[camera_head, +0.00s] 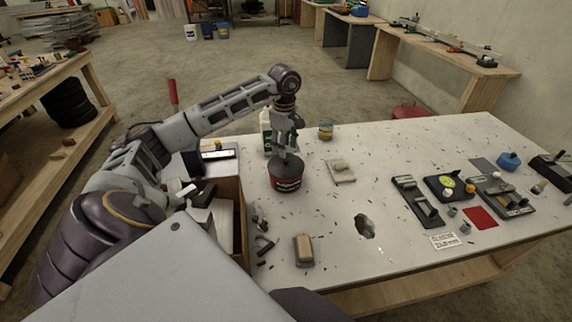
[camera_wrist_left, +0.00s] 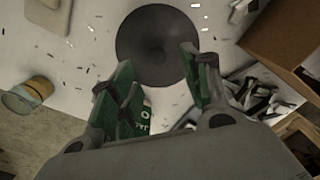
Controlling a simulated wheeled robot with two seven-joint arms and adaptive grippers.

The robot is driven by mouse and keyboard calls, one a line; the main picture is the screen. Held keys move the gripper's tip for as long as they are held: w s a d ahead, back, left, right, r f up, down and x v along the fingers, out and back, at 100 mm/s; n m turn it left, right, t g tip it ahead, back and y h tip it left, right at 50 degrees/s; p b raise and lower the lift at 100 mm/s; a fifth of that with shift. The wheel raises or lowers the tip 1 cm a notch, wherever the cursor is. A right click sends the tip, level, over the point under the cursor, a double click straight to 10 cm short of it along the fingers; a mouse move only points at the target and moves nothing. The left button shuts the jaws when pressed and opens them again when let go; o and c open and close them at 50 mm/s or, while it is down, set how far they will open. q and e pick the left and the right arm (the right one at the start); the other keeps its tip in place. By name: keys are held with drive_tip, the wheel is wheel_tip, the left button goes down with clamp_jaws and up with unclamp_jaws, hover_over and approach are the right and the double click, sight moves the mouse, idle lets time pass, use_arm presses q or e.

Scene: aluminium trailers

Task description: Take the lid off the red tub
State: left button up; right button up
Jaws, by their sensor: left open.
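The red tub (camera_head: 288,184) stands upright on the white worktable, with its dark round lid (camera_head: 278,167) on top. In the left wrist view the lid (camera_wrist_left: 152,45) shows as a dark grey disc with a small raised middle; the tub's red side is hidden beneath it. My left gripper (camera_head: 284,155) points down just above the lid. Its two fingers (camera_wrist_left: 158,64) are open and apart, reaching over the near part of the disc. Nothing is held between them. I cannot tell whether a fingertip touches the lid. My right gripper is not in view.
A white bottle with a green label (camera_head: 266,132) stands close behind the gripper. A jar (camera_head: 326,131) is farther back, and a block on a pad (camera_head: 341,168) lies right of the tub. A cardboard box (camera_head: 231,190) stands left. Small dark scraps litter the table.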

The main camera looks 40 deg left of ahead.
sight(286, 159)
use_arm(q)
drive_tip(key=shift+f, duration=0.65)
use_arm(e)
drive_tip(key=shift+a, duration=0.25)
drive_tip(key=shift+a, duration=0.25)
use_arm(q)
drive_tip(key=shift+f, duration=0.1)
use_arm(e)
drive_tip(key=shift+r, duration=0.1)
use_arm(q)
drive_tip(key=shift+w+d+f+p, duration=0.15)
drive_tip(key=shift+f+p, duration=0.4)
drive_tip(key=shift+f, duration=1.9)
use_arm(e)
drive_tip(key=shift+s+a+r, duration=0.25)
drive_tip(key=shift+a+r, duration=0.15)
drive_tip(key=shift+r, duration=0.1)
use_arm(q)
drive_tip(key=c, duration=1)
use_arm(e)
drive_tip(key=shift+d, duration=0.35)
